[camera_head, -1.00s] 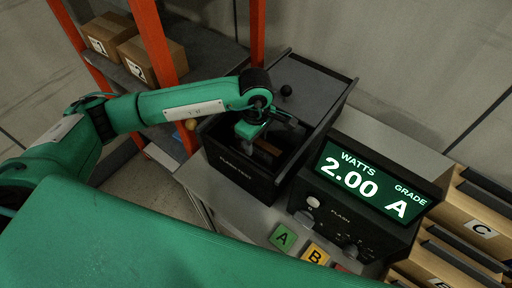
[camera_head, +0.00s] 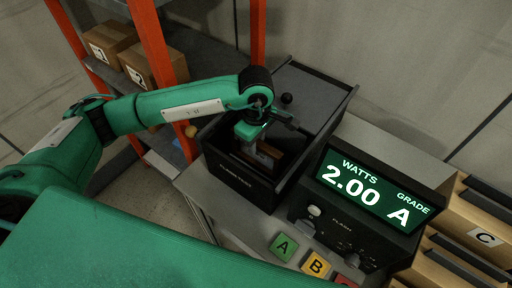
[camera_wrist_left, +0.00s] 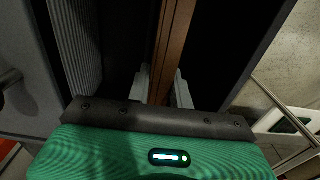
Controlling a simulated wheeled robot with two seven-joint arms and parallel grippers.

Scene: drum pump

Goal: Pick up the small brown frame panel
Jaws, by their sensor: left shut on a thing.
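The small brown frame panel (camera_head: 268,152) is inside the open black flash test box (camera_head: 238,177), standing on edge. In the left wrist view the panel (camera_wrist_left: 172,45) runs upright between the two pale fingers. My left gripper (camera_wrist_left: 163,88) reaches down into the box and is shut on the panel. In the head view the gripper (camera_head: 256,146) is partly hidden by the wrist and box wall. My right gripper does not show.
The display (camera_head: 372,188) right of the box reads 2.00 WATTS, GRADE A. Lettered tiles A (camera_head: 283,246) and B (camera_head: 316,264) lie in front. An orange-post shelf with cartons (camera_head: 147,62) stands left. Drawers marked C (camera_head: 485,239) are at right.

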